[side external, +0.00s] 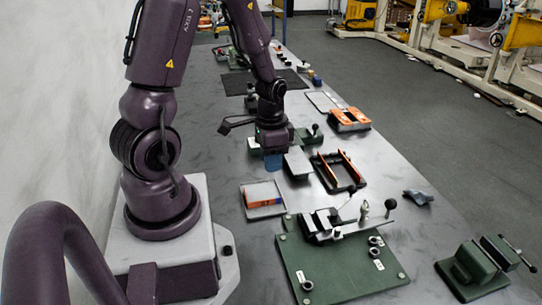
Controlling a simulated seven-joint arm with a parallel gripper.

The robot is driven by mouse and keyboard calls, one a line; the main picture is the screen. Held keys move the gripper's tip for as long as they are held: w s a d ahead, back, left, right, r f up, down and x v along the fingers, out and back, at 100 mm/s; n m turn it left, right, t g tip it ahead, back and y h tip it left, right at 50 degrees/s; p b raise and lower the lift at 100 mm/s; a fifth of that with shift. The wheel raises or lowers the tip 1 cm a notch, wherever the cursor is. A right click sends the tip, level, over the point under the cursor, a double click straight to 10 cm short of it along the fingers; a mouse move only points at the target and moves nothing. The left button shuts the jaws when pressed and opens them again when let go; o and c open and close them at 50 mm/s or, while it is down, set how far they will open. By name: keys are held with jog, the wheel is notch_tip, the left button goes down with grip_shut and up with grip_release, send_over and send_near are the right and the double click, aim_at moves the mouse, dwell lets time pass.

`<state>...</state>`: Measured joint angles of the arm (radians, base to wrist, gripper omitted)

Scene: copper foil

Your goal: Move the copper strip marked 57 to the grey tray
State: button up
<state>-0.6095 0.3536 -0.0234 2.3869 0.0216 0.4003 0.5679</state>
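My gripper (273,163) points down over the middle of the bench, with blue at its tip; its fingers are too small to tell open from shut, or whether they hold anything. A shallow grey tray (277,211) lies at the front left of it, with an orange and blue piece (262,196) on it. Two orange-copper strips, a left one (327,170) and a right one (353,166), stand in a dark frame to the right of my gripper. No number 57 is legible on any piece, so I cannot tell which strip is marked.
A grey block (298,163) stands close right of my gripper. A green board (335,270) with a clamp fixture (335,225) fills the front, and a green vise (480,265) stands front right. An orange holder (349,119) is farther back. Bare bench lies right of the dark frame.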

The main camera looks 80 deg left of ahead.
jog(key=w+d+r+t+y, duration=0.1)
jog(key=d+r, duration=0.2)
jog(key=r, duration=0.3)
jog(key=w+d+r+t, duration=0.1)
jog(key=w+d+r, duration=0.15)
jog(key=r, duration=0.35)
jog(key=s+d+r+t, duration=0.1)
jog(key=s+d+r, duration=0.2)
jog(key=d+r, duration=0.1)
jog(key=s+d+r+t+h, duration=0.1)
jog(key=s+d+r+t, duration=0.1)
jog(key=d+r, duration=0.3)
jog(key=shift+s+d+r+t, duration=0.3)
jog(key=shift+s+r, duration=0.45)
jog(key=shift+r, duration=0.05)
